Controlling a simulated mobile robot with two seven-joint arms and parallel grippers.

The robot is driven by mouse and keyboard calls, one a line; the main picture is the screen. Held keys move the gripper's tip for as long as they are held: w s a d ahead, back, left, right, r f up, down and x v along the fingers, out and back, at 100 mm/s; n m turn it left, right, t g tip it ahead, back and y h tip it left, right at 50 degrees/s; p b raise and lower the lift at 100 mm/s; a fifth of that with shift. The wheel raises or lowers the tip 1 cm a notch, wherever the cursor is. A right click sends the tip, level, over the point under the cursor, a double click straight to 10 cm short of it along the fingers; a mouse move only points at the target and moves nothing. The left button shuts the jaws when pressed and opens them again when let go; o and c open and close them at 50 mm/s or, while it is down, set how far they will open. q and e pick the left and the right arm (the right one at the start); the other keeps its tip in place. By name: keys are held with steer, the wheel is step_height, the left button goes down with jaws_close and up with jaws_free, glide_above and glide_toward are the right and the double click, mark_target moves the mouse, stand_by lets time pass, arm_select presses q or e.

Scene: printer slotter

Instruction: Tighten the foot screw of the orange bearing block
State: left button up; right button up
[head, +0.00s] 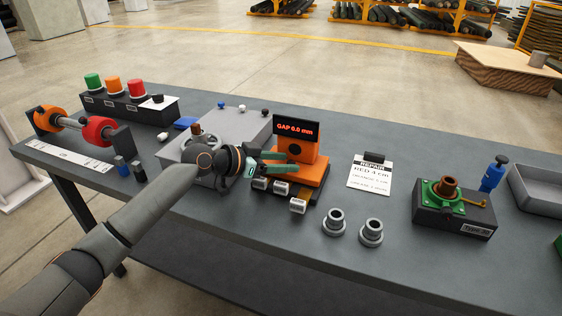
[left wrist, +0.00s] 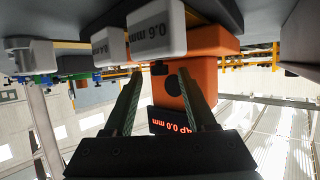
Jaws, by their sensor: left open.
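The orange bearing block (head: 297,150) stands on an orange base at the middle of the bench, with a round dark bore and a display on top reading "GAP 0.0 mm". My left gripper (head: 281,162) is open and empty at the block's left front, its fingers pointing toward it. In the left wrist view the picture is inverted; the orange block (left wrist: 200,85) shows beyond and between the open fingers (left wrist: 160,80). I cannot make out its foot screw. Labelled grey shim blocks (head: 298,205) lie in front of the base; one reads "0.6 mm" in the left wrist view (left wrist: 157,32). My right gripper is not in view.
A grey box with a handwheel (head: 230,128) stands left of the block. A repair card (head: 371,175), two grey bushings (head: 371,232) and a green-topped fixture (head: 455,212) are to the right. Further left are a shaft with orange and red collars (head: 97,130) and coloured buttons (head: 114,84).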

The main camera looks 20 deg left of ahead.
arm_select(q)
steer(key=v, duration=1.2)
steer(key=shift+r+b, duration=0.25)
steer(key=shift+b, duration=0.15)
steer(key=shift+s+a, duration=0.1)
steer(key=shift+a, duration=0.05)
